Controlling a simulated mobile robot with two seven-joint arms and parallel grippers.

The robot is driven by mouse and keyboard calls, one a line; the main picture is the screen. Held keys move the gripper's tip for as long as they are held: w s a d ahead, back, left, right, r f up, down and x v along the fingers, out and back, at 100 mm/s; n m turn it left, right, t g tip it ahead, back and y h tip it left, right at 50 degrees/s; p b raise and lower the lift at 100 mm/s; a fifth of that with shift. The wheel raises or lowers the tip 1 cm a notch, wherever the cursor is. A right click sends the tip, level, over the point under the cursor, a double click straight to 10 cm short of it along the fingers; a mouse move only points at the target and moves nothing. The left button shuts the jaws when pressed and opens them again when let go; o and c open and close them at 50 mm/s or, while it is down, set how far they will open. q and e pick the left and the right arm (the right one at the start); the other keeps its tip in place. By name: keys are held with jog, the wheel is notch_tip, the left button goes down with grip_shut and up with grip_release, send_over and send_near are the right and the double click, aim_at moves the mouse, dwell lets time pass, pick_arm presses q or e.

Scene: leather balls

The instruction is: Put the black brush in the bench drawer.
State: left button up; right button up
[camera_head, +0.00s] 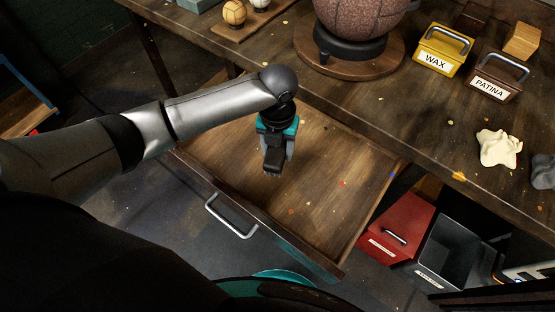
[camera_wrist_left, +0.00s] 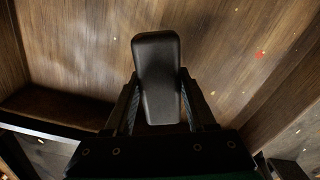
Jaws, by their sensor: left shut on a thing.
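The black brush (camera_wrist_left: 157,75) is between the two fingers of my left gripper (camera_wrist_left: 160,100) in the left wrist view. In the head view the left gripper (camera_head: 277,160) is shut on the black brush (camera_head: 272,158). Gripper and brush are over the open bench drawer (camera_head: 320,190), whose wooden floor is bare. The drawer is pulled out from under the bench, with a metal handle (camera_head: 231,217) on its front. I cannot tell the gap between the brush and the drawer floor. My right gripper is not in view.
On the bench (camera_head: 370,105) stand a big brown ball (camera_head: 360,20) on a round stand, a yellow WAX box (camera_head: 443,50) and a brown PATINA box (camera_head: 497,77). A white cloth (camera_head: 498,148) lies near the edge. A red bin (camera_head: 397,225) and a dark bin (camera_head: 447,250) stand right of the drawer.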

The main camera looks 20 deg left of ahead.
aim_at(277, 159)
pick_arm(q)
jog(key=shift+f, duration=0.35)
notch_tip(277, 159, down, 4)
jog(key=shift+r+b, duration=0.2)
jog(key=shift+b, duration=0.55)
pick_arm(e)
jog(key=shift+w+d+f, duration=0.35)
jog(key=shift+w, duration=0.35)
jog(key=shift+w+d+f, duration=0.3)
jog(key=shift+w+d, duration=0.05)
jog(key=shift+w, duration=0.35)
pick_arm(q)
jog(key=o, duration=0.7)
jog(key=shift+f, duration=0.2)
jog(key=o, duration=0.5)
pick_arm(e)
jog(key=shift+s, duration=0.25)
pick_arm(q)
jog(key=shift+r, duration=0.1)
